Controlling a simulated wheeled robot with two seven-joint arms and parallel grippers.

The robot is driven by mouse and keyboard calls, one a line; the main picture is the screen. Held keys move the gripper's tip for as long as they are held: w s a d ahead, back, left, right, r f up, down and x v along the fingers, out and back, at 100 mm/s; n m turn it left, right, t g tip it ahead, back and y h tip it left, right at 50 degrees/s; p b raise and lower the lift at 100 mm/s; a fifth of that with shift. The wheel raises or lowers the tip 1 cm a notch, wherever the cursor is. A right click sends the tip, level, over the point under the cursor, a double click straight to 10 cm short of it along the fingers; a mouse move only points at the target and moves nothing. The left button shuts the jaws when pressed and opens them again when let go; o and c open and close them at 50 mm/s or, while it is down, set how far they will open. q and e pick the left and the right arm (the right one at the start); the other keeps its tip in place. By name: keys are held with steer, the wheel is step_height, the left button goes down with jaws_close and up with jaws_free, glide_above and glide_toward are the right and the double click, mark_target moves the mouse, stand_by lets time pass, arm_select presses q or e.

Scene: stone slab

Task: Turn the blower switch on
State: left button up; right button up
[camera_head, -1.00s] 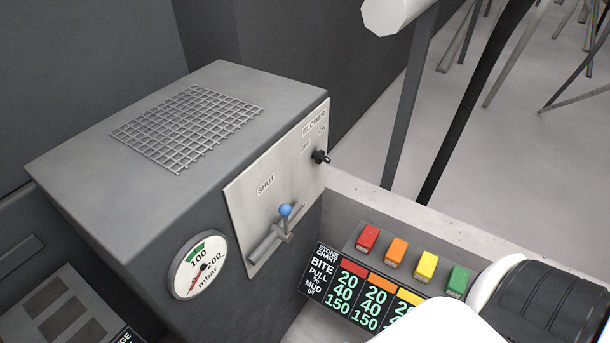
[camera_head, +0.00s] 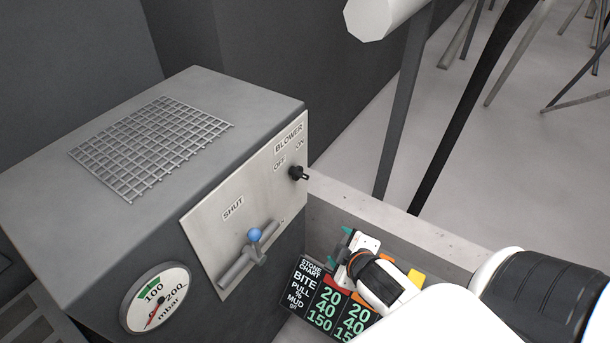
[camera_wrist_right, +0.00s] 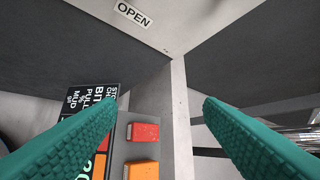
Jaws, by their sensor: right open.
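The blower switch (camera_head: 298,173) is a small black toggle on the pale metal panel (camera_head: 205,222) of the grey box, beside the OFF and ON labels under the word BLOWER. Its lever sticks out to the right; I cannot tell which position it is in. My right gripper (camera_head: 338,247) is open and empty, below and to the right of the switch, over the stone chart. In the right wrist view the gripper (camera_wrist_right: 160,105) shows two teal fingers wide apart with nothing between them; the switch is not visible there. My left gripper is not in view.
A blue-knobbed lever (camera_head: 254,235) sits on the same panel below the SHUT label. A pressure gauge (camera_head: 157,299) is on the box front. The stone chart (camera_head: 302,290) and coloured blocks, including a red one (camera_wrist_right: 146,132), lie under my right gripper. A pale ledge (camera_head: 400,222) runs behind.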

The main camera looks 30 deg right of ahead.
mark_target(306, 177)
steer(key=w+d+r+n+t+y, duration=0.3)
steer(key=r+n+y, duration=0.15)
steer(key=n, duration=0.75)
steer(key=w+d+r+n+t+y, duration=0.35)
steer(key=n+y, duration=0.25)
steer(key=n, duration=0.5)
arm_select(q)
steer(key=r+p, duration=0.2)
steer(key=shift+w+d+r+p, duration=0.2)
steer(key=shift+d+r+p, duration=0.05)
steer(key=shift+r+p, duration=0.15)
arm_select(e)
steer(key=shift+h, duration=0.25)
steer(key=x, duration=0.5)
steer(key=a+x, duration=0.1)
steer(key=x, duration=0.5)
steer(key=shift+r, duration=0.15)
steer(key=shift+s, duration=0.1)
steer(key=shift+c, duration=0.2)
steer(key=c, duration=0.9)
steer(key=shift+c, duration=0.2)
